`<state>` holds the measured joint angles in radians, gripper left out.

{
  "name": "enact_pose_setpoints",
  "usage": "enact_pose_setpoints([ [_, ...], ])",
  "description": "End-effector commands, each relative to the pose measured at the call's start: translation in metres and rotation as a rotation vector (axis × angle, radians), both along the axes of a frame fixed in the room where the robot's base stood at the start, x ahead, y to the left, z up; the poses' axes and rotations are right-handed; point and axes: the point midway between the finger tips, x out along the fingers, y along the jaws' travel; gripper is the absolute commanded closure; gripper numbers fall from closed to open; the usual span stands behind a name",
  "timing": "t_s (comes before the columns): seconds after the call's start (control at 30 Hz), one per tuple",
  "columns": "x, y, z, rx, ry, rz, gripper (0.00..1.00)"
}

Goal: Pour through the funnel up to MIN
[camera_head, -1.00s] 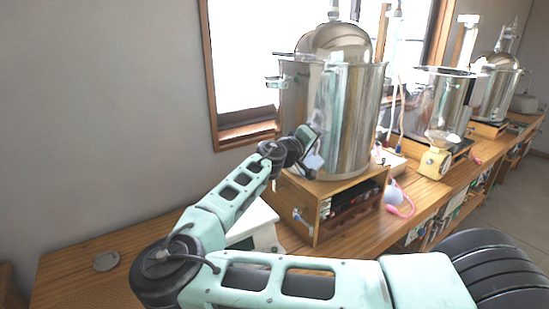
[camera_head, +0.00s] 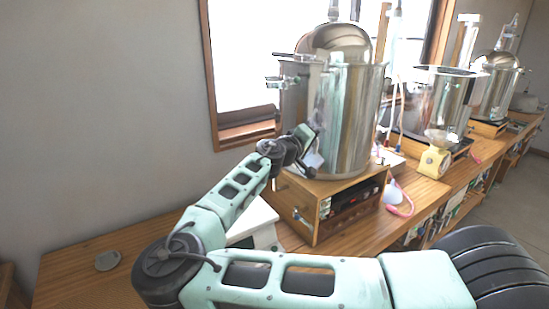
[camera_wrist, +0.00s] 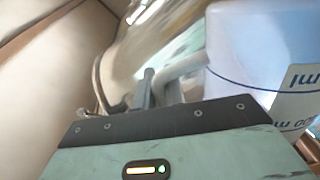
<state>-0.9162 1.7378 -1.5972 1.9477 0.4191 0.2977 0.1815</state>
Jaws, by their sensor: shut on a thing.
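My gripper (camera_head: 309,146) is in front of the left large steel pot (camera_head: 352,125), at mid height on its side. In the wrist view my gripper (camera_wrist: 160,92) is shut on the grey handle of a pale white-blue jug (camera_wrist: 265,55). The jug has a dark blue line and a white label, upside down in this view. In the head view only a small pale piece of the jug (camera_head: 314,160) shows beside the gripper.
The pot stands on a wooden cabinet (camera_head: 304,231) on the bench (camera_head: 85,272); a domed lid (camera_head: 338,40) shows above its rim. The bench's left end is mostly clear.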

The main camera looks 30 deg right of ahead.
Motion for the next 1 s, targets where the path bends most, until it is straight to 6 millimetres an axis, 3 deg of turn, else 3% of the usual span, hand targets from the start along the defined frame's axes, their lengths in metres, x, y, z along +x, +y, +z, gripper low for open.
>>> enact_pose_setpoints([
  [1.0, 0.0039, 0.0010, 0.0057, -0.011, 0.035, 0.000, 1.00],
])
